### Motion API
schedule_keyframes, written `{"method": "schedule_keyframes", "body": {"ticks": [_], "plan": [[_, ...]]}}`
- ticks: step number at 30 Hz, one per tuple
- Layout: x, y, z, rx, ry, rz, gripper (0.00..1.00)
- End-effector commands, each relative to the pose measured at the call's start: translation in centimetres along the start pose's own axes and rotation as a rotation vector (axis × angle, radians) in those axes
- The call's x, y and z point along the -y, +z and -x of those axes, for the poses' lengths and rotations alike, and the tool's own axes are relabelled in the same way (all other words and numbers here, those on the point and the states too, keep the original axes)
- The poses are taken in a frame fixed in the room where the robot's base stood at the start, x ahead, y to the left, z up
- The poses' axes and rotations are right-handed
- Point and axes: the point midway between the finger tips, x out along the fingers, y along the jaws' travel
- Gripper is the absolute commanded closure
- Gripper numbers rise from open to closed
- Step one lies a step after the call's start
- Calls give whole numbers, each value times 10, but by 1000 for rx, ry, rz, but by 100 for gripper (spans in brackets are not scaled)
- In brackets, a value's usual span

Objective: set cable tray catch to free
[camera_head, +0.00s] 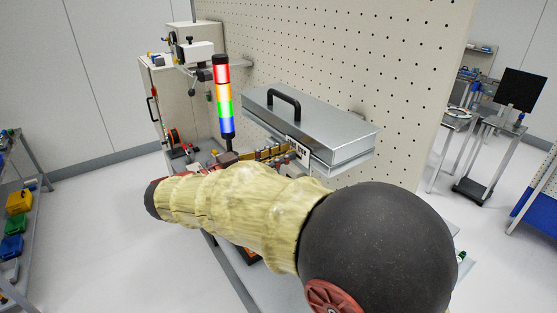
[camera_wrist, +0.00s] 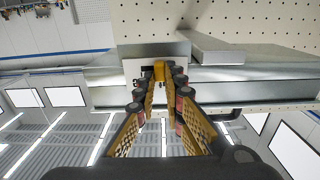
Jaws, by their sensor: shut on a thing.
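The cable tray (camera_head: 315,120) is a long silver metal box with a black handle on top, mounted against the pegboard. A light plate with dark marks (camera_head: 298,149) sits on its near end. In the wrist view, a small yellow catch (camera_wrist: 158,70) stands on a pale plate (camera_wrist: 133,70) at the tray's end. My gripper (camera_wrist: 159,78) has its yellow fingers with dark tips closed around this catch. In the head view, the gripper (camera_head: 275,152) shows just above my arm, reaching the tray's near end. The catch itself is hidden there.
A signal tower (camera_head: 223,95) with red, orange, green and blue bands stands left of the tray, close to my gripper. The pegboard (camera_head: 350,60) rises behind the tray. A grey cabinet (camera_head: 170,95) stands at the back left. My arm hides much of the bench.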

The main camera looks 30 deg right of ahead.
Motion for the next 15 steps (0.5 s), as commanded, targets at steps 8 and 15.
{"method": "schedule_keyframes", "body": {"ticks": [8,15], "plan": [[-24,3,0,-1,1,-3,100],[-29,1,0,0,3,0,100]]}}
